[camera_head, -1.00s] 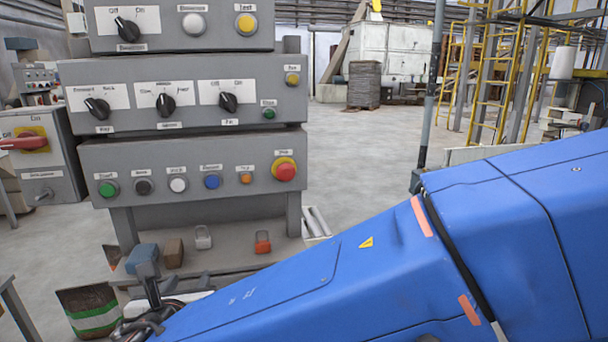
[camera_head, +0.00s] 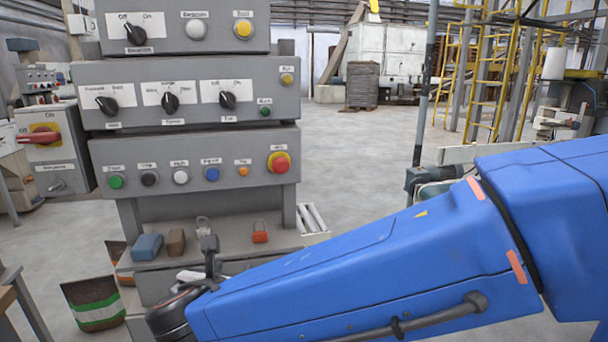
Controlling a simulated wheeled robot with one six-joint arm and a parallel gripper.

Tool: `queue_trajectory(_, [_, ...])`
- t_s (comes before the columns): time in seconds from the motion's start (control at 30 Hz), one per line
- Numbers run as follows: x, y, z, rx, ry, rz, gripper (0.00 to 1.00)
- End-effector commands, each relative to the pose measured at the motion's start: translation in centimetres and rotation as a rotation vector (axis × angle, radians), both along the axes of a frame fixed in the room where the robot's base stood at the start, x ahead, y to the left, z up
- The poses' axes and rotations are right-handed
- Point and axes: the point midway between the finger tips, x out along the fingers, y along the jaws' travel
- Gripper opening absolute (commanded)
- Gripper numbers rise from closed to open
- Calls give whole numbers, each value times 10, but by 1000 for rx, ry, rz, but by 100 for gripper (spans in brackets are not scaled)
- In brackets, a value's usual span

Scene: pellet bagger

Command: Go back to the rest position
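My blue arm reaches from the right edge to the lower left, in front of the grey control panel (camera_head: 240,152). At its end is a dark wrist, with my gripper (camera_head: 210,252) a small dark shape pointing up in front of the shelf. Its fingers are too small and dark to tell open from shut. A blue block (camera_head: 146,247), a brown block (camera_head: 176,243), a grey padlock (camera_head: 202,225) and a red padlock (camera_head: 260,231) are on the shelf (camera_head: 285,238) below the panel. The gripper partly overlaps the grey padlock in view; contact cannot be told.
The panel has dark rotary knobs and coloured push buttons. A switch box (camera_head: 62,178) with a red handle stands at the left. A grey post (camera_head: 424,90) rises right of centre. Open floor (camera_head: 345,160) lies behind.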

Motion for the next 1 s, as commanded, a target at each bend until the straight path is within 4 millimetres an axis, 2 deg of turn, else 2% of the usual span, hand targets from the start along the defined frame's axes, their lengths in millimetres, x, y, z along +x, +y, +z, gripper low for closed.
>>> queue_trajectory(0.17, [20, -53, -2, 101, 60, -150, 40])
queue_trajectory(0.33, [36, -128, -7, 256, 136, -367, 40])
queue_trajectory(0.47, [39, -184, -13, 390, 187, -545, 40])
queue_trajectory(0.7, [26, -275, -25, 651, 255, -870, 40])
queue_trajectory(0.8, [15, -308, -31, 763, 272, -1004, 40])
queue_trajectory(1.0, [-14, -361, -42, 998, 292, -1266, 40])
